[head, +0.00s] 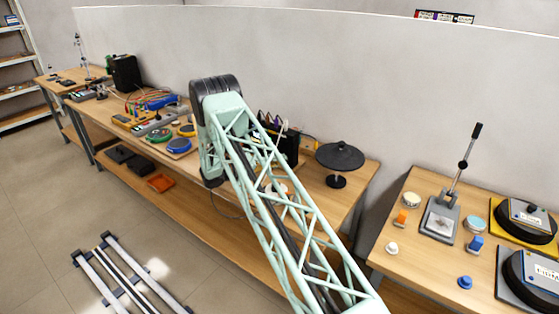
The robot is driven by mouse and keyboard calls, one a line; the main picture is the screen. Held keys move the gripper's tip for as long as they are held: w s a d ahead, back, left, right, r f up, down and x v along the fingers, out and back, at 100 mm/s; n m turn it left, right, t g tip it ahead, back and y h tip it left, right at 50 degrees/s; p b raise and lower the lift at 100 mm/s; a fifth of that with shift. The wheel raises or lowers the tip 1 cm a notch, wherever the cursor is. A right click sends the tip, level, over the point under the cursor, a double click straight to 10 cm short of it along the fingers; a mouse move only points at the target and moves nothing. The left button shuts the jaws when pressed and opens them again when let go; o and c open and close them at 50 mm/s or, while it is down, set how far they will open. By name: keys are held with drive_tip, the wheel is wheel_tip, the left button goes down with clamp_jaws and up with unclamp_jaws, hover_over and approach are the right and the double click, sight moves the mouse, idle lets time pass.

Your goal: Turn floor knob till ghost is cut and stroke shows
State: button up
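I cannot pick out the floor knob, nor any display showing a ghost or a stroke. A black box (289,153) on the long bench is partly hidden behind my arm, and I cannot make out its face. A black round pad (340,155) stands on a short post to its right. Green (158,136) and blue (178,147) round pads lie to the left of my arm. My mint lattice arm crosses the middle of the view and bends down over the bench. My gripper does not show.
A right bench (415,245) holds a lever stand (440,218), small coloured knobs and two round black units (525,218). Dark trays and an orange tray (161,183) lie on the lower shelf. A wall (350,75) backs the benches. Floor rails (125,275) run at lower left.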

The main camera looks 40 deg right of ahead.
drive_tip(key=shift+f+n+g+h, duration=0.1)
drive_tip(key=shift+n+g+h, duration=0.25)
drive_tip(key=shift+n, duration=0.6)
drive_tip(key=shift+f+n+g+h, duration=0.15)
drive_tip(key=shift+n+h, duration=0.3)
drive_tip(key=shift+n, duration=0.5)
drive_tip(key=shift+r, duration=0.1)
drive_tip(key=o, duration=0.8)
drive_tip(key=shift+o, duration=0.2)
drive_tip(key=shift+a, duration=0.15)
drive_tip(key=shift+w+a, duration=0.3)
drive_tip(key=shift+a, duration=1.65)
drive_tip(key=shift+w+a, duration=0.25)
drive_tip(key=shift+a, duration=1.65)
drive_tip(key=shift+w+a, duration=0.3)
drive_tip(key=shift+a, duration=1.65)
